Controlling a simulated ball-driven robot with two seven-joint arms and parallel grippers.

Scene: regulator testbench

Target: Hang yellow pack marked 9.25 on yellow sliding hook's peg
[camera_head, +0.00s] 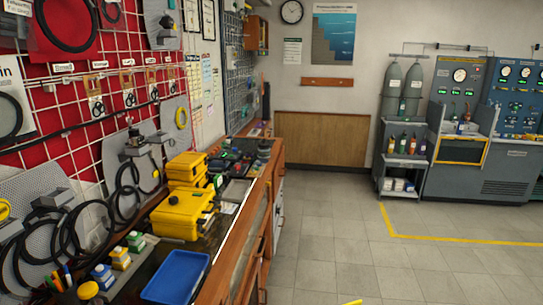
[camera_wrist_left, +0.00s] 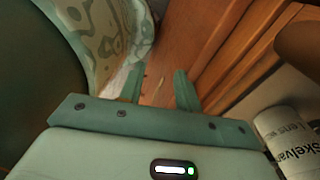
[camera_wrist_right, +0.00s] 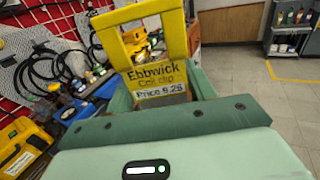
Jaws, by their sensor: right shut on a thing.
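The yellow pack (camera_wrist_right: 158,78), printed "Ebbwick Cell clip" and "Price 9.25", is held in my right gripper (camera_wrist_right: 163,92). Its yellow frame with a large opening stands up beyond the fingers. A small yellow edge (camera_head: 351,302) at the bottom of the head view may be the same pack. My left gripper (camera_wrist_left: 158,90) has its fingers apart with nothing between them, above a brown wooden surface. Neither gripper shows clearly in the head view. Small hanging holders (camera_head: 128,88) line the red wall grid; I cannot tell which, if any, is the yellow sliding hook.
The workbench (camera_head: 235,245) runs along the left wall with yellow cases (camera_head: 182,212), a blue tray (camera_head: 176,277) and small boxes. Black hoses (camera_head: 128,185) hang above it. The grey tiled floor (camera_head: 335,235) is clear. A white labelled cylinder (camera_wrist_left: 287,135) is near my left gripper.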

